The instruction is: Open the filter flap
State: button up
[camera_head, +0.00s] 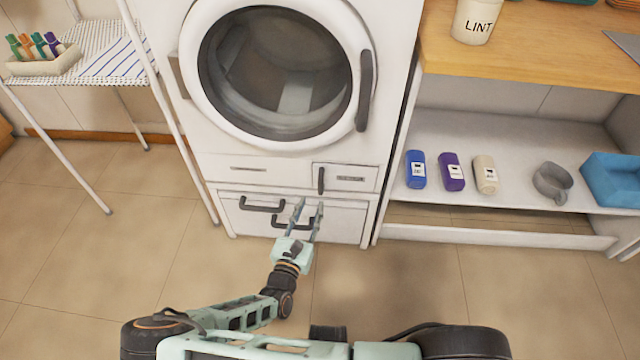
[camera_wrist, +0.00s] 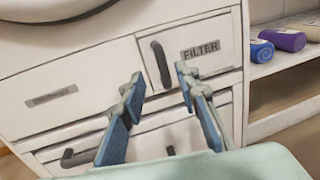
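The filter flap (camera_head: 345,178) is a small white panel at the lower right of the machine's front, below the round door. It looks closed. In the wrist view the filter flap (camera_wrist: 205,62) carries the label FILTER and a dark upright handle (camera_wrist: 161,64) near its left edge. The handle (camera_head: 321,181) also shows in the head view. My gripper (camera_head: 308,206) is open and empty, in front of the lower drawer front. In the wrist view my gripper (camera_wrist: 158,80) has its two fingers spread, with the handle seen between and beyond the fingertips. I see no contact with it.
The lower front (camera_head: 345,222) has two dark handles, partly behind my fingers. The round door (camera_head: 275,70) above is closed. A shelf (camera_head: 420,205) at right holds bottles, a grey cup (camera_head: 552,182) and a blue bin (camera_head: 612,180). A wire rack stands left. The floor in front is clear.

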aim_at(320, 184)
jog(key=b+x, duration=0.2)
jog(key=x, duration=0.8)
jog(key=shift+w+d+b, duration=0.15)
jog(key=shift+w+b, duration=0.1)
jog(key=shift+b, duration=0.1)
grip_shut()
